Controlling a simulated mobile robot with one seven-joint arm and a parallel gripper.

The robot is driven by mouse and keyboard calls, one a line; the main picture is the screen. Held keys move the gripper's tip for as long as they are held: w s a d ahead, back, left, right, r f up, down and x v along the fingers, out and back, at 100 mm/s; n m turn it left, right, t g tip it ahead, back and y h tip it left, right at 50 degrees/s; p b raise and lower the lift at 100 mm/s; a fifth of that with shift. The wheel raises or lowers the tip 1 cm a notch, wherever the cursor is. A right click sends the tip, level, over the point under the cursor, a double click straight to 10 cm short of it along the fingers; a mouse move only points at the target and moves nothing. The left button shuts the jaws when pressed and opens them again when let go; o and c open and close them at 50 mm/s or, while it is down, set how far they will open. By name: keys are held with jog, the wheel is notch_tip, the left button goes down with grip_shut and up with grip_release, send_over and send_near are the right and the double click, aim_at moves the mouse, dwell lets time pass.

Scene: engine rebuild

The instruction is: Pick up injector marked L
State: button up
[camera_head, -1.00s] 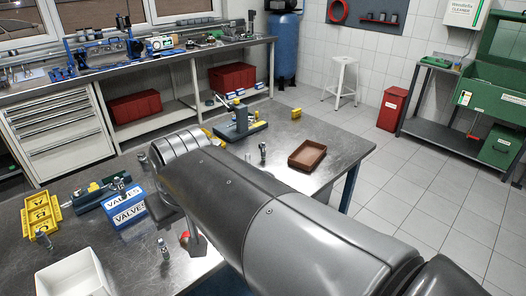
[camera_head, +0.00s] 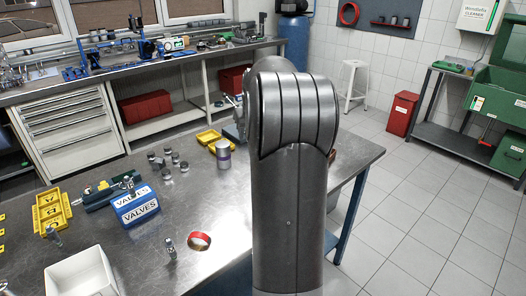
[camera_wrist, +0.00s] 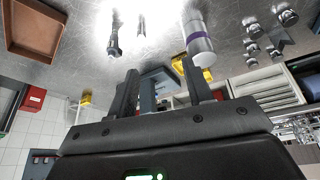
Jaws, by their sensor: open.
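Slim metal injector-like pieces stand on the steel bench in the head view, one near the white bin (camera_head: 170,248) and one by the yellow tray (camera_head: 54,237). The wrist view shows two more slim pieces on the metal top, a dark one (camera_wrist: 115,38) and a smaller one (camera_wrist: 140,25). No letter L is readable on any of them. My gripper (camera_wrist: 159,66) is open, its two fingers apart, with the slim pieces beyond the fingertips. A grey-blue fixture shows behind the gap between the fingers. In the head view my arm hides the gripper.
A brown tray (camera_wrist: 38,38), a silver cylinder with a purple band (camera_wrist: 198,40) and several small round metal parts (camera_wrist: 285,15) lie around. The head view shows VALVES boxes (camera_head: 136,205), a white bin (camera_head: 82,275) and a red ring (camera_head: 199,240). Bare bench lies between them.

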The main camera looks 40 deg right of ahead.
jog(key=shift+m, duration=0.4)
jog(key=d+f, duration=0.3)
jog(key=d, duration=0.1)
jog(key=w+d+f, duration=0.1)
jog(key=d+f, duration=0.3)
jog(key=w+d+f, duration=0.1)
jog(key=d+f, duration=0.2)
jog(key=d, duration=0.1)
jog(key=shift+f, duration=0.3)
jog(key=shift+s+x, duration=0.2)
jog(key=shift+x, duration=1.15)
jog(key=shift+s+x, duration=0.15)
jog(key=shift+x, duration=1.2)
jog(key=shift+f, duration=0.1)
jog(key=shift+c, duration=0.6)
grip_shut()
